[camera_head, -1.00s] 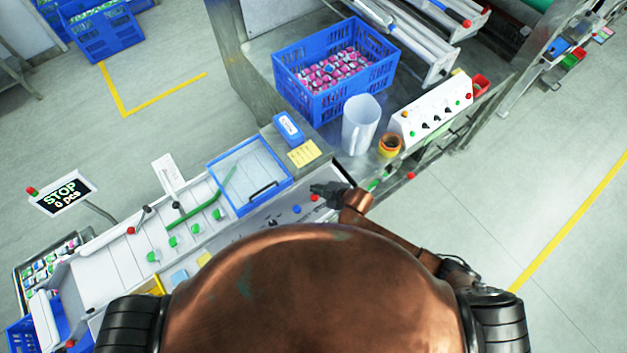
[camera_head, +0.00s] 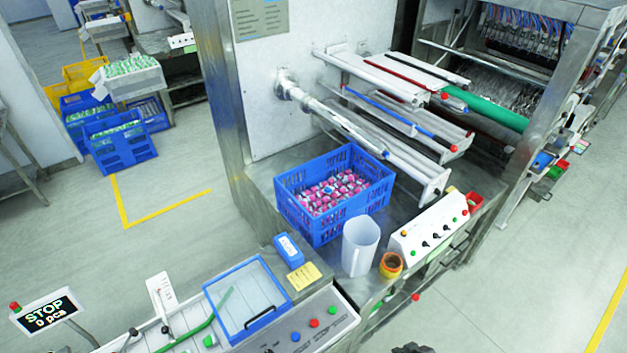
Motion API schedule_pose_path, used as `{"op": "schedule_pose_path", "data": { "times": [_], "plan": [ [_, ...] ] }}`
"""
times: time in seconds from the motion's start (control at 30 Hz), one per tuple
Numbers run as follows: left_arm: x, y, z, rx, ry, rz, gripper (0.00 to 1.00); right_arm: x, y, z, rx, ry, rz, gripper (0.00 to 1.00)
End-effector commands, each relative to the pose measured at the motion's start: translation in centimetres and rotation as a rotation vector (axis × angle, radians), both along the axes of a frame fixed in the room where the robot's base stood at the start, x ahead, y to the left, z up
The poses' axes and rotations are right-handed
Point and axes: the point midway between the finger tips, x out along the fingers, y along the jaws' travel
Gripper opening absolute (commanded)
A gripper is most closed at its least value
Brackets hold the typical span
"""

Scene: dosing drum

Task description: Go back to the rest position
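Only a small dark piece of one of my grippers (camera_head: 412,348) shows at the bottom edge of the head view, right of centre. It is cut off by the frame, so its fingers cannot be read. It appears apart from the machine and its controls. My other gripper is out of view. The control panel (camera_head: 345,318) with red, green and blue buttons lies to the left of this piece. The sign (camera_head: 46,312) at the lower left reads STOP and 0 pcs.
A blue crate (camera_head: 300,222) of pink-wrapped pieces stands on the metal table, with a white jug (camera_head: 360,246), an orange-brown roll (camera_head: 391,265) and a white control box (camera_head: 428,226) nearby. A blue-framed lid (camera_head: 247,299) is in front. Floor at the right is clear.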

Motion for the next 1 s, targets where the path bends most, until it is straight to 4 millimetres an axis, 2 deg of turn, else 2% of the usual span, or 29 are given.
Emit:
{"op": "schedule_pose_path", "data": {
  "times": [0.03, 0.2, 0.47, 0.87, 0.97, 1.0],
  "plan": [
    [0.0, 0.0, 0.0, 0.000, 0.000, 0.000, 0.40, -1.4, -1.3, 0.3, -0.001, 0.019, -0.049, 0.00],
    [0.0, 0.0, 0.0, 0.000, 0.000, 0.000, 0.40, -5.0, -4.9, 1.3, -0.015, 0.075, -0.180, 0.00],
    [0.0, 0.0, 0.0, 0.000, 0.000, 0.000, 0.40, -10.1, -9.2, 2.8, -0.041, 0.143, -0.348, 0.00],
    [-0.1, 0.0, -3.5, 0.000, 0.001, 0.000, 0.40, -8.3, -8.8, -9.1, -0.037, 0.179, -0.333, 0.00],
    [-0.1, 0.0, -4.6, 0.000, 0.001, 0.000, 0.40, -8.1, -8.7, -13.0, -0.036, 0.191, -0.327, 0.00],
    [-0.1, 0.0, -5.2, 0.000, 0.001, 0.000, 0.40, -8.1, -8.6, -15.0, -0.036, 0.196, -0.325, 0.00]
  ]
}}
